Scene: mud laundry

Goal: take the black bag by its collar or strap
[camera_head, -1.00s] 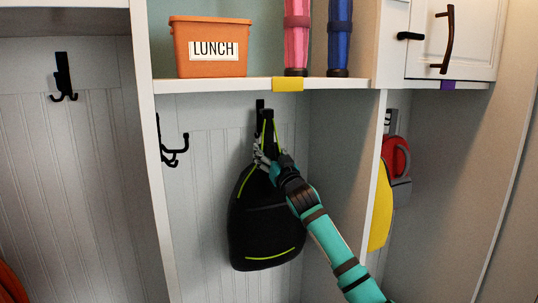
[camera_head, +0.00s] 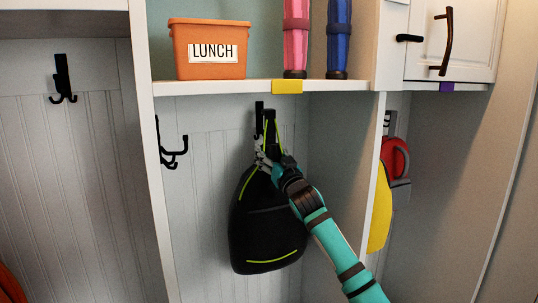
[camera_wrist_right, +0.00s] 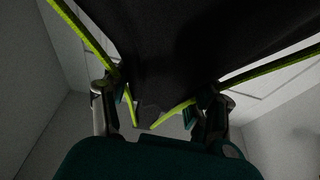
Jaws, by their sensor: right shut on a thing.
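The black bag (camera_head: 262,225) with lime-green trim hangs in the middle cubby, below a black wall hook (camera_head: 260,117). Its strap (camera_head: 270,130), edged in green, runs up to the hook. My right gripper (camera_head: 264,162) is at the top of the bag, shut on the strap and collar area. In the right wrist view, the gripper's two fingers (camera_wrist_right: 160,118) stand on either side of the dark bag fabric (camera_wrist_right: 165,60) with green edging between and beside them. Exactly which part lies between the pads is hard to tell. My left gripper is not in view.
A shelf (camera_head: 225,87) above the bag holds an orange lunch box (camera_head: 209,50), a pink bottle (camera_head: 295,40) and a blue bottle (camera_head: 338,40). Cubby dividers stand on both sides. A red and yellow bag (camera_head: 380,205) hangs at right. Another hook (camera_head: 173,150) sits at left.

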